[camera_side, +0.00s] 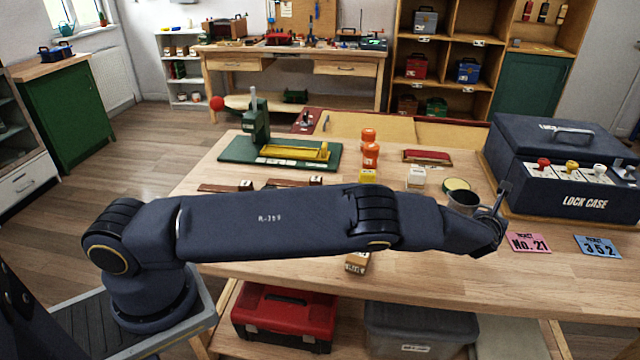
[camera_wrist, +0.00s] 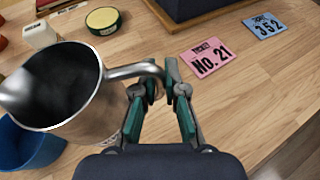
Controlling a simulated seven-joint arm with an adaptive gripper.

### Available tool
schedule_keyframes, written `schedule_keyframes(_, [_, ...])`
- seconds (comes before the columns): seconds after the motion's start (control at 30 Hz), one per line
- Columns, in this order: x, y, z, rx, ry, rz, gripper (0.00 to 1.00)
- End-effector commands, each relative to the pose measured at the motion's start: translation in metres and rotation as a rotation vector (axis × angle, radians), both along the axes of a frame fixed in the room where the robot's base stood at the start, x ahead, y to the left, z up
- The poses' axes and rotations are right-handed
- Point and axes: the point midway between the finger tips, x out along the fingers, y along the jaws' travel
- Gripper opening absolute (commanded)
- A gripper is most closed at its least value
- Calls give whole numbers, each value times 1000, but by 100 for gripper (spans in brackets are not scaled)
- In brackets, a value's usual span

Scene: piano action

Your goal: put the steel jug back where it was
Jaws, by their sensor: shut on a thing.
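The steel jug (camera_wrist: 98,118) is large at the left of the wrist view, its dark open mouth facing up towards the camera. Its handle reaches right, between the fingers of my gripper (camera_wrist: 160,82), which is shut on it.
A blue container (camera_wrist: 25,148) sits under the jug's left side in the wrist view. A round green-and-yellow tin (camera_wrist: 103,20) and a white block (camera_wrist: 40,36) stand beyond. A pink No. 21 tag (camera_wrist: 207,57), a blue 352 tag (camera_wrist: 264,26) and the lock case (camera_side: 570,200) lie right.

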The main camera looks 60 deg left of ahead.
Motion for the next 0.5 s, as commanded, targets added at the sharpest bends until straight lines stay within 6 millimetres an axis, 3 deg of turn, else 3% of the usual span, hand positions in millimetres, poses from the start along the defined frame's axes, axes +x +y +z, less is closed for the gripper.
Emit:
schedule_keyframes(0.03, [0, 0, 17, -3, -4, 2, 0])
schedule_keyframes(0.2, [0, 0, 57, -3, -3, 2, 0])
schedule_keyframes(0.5, [0, 1, 101, -1, 0, 1, 0])
